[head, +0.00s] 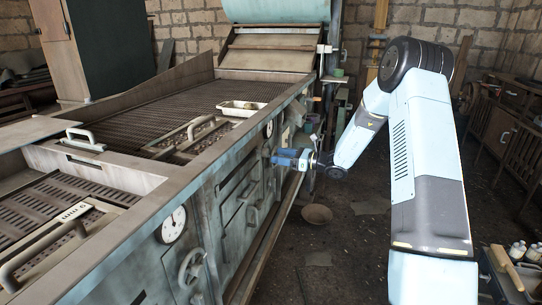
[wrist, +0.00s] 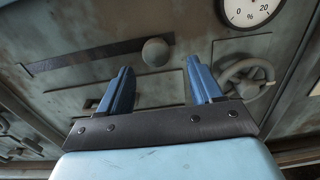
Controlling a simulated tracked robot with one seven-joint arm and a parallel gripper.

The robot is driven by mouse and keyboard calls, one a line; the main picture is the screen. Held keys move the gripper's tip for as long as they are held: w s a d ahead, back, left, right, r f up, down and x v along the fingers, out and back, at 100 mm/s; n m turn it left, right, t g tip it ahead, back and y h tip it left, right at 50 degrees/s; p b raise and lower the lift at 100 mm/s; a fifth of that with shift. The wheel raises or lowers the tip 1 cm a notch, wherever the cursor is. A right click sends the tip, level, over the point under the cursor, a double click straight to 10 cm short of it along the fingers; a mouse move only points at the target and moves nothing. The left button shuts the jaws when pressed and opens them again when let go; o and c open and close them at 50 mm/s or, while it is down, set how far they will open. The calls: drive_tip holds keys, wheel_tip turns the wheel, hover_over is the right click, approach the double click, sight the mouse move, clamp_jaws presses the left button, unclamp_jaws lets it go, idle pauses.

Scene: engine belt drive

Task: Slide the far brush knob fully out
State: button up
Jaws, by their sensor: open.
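A round grey knob (wrist: 155,52) shows in the wrist view, just beyond my fingertips and between them. It sits near the right end of a long dark slot (wrist: 75,59) in the machine's worn metal side. Whether this is the far brush knob I cannot tell for certain. My gripper (wrist: 160,68) is open and empty, with one blue finger on each side of the knob's line. In the head view my gripper (head: 283,158) is close to the machine's side panel. The knob cannot be made out there.
A dial (wrist: 250,8) and a handwheel (wrist: 246,78) are to the right of the knob in the wrist view. In the head view, a nearer dial (head: 172,225) and handwheel (head: 191,268) are on the machine's side. The floor (head: 345,255) beside it looks mostly clear.

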drive_tip(key=v, duration=0.7)
drive_tip(key=shift+d, duration=0.3)
drive_tip(key=shift+s, duration=0.15)
drive_tip(key=s+a+r+n+g+h, duration=0.35)
drive_tip(key=s+r+n, duration=0.25)
drive_tip(key=s, duration=0.4)
drive_tip(key=s+a+r+n+g+h, duration=0.35)
drive_tip(key=s+r+n, duration=0.25)
drive_tip(key=s, duration=0.4)
drive_tip(key=s+d+r+n+t+h, duration=0.1)
drive_tip(key=s+d+r+n+h, duration=0.1)
drive_tip(key=s, duration=0.5)
drive_tip(key=s+d+r+n+t+h, duration=0.2)
drive_tip(key=s+d+r+n+h, duration=0.1)
drive_tip(key=s, duration=0.5)
drive_tip(key=s+d+r+n+t+h, duration=0.2)
drive_tip(key=s+d+r+n+h, duration=0.1)
drive_tip(key=s+d+n, duration=0.3)
drive_tip(key=shift+s+d+h, duration=0.15)
drive_tip(key=shift+s+h, duration=0.55)
drive_tip(key=shift+s, duration=0.3)
